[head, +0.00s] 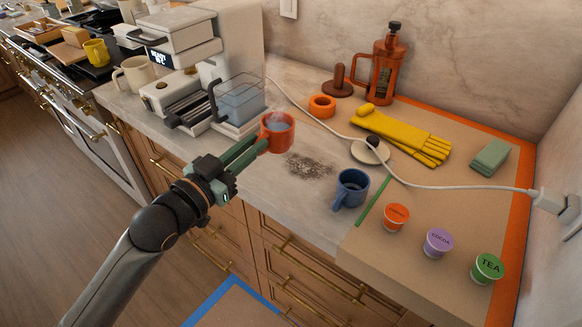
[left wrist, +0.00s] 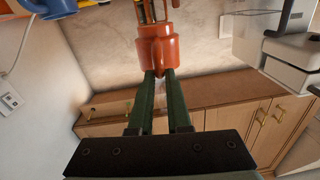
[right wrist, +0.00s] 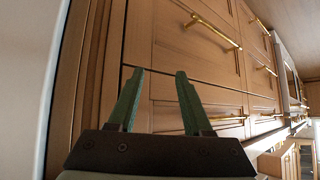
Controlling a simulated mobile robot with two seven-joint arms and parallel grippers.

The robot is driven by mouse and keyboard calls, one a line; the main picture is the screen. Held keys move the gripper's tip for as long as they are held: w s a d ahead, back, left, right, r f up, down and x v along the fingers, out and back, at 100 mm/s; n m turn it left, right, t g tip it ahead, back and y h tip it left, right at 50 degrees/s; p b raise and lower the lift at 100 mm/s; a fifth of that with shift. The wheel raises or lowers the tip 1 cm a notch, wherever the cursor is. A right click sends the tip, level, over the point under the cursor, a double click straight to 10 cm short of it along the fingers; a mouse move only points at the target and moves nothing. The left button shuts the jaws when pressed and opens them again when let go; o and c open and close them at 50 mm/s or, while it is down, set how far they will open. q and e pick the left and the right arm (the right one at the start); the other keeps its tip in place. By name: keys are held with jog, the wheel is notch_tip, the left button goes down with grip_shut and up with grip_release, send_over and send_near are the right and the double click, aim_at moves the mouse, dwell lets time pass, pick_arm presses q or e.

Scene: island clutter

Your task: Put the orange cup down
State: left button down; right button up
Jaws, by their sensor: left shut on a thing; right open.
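The orange cup (head: 278,133) is upright and has greyish liquid in it. My left gripper (head: 256,147) is shut on the cup, on its near left side in the head view. The cup also shows at the fingertips in the left wrist view (left wrist: 157,52). In the head view the cup appears over the counter (head: 258,187), left of a dark patch of grounds; I cannot tell its exact height. My right gripper (right wrist: 158,100) is open and empty in front of wooden drawers, and it is out of the head view.
A blue mug (head: 352,187) stands to the right, beside a green strip (head: 373,202). Spilled grounds (head: 311,166) lie between the cups. A coffee machine with a water tank (head: 240,98) stands behind left. A white cable (head: 440,184) crosses the counter past a small dish (head: 369,152). Pods (head: 396,217) stand front right.

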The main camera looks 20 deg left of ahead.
pick_arm(q)
jog(key=w+d+f, duration=0.1)
jog(key=w+f, duration=0.1)
jog(key=w+d+f, duration=0.3)
jog(key=w+f, duration=0.1)
jog(key=f, duration=0.1)
jog(key=shift+w+d+b, duration=0.25)
jog(key=shift+d+b, duration=0.05)
jog(key=shift+d, duration=0.05)
jog(key=shift+w+d+f, duration=0.1)
jog(key=shift+f, duration=1.55)
jog(key=c, duration=1.3)
grip_release()
jog(key=shift+f, duration=0.25)
jog(key=o, duration=0.4)
jog(key=shift+o, duration=0.2)
jog(key=shift+r, duration=0.2)
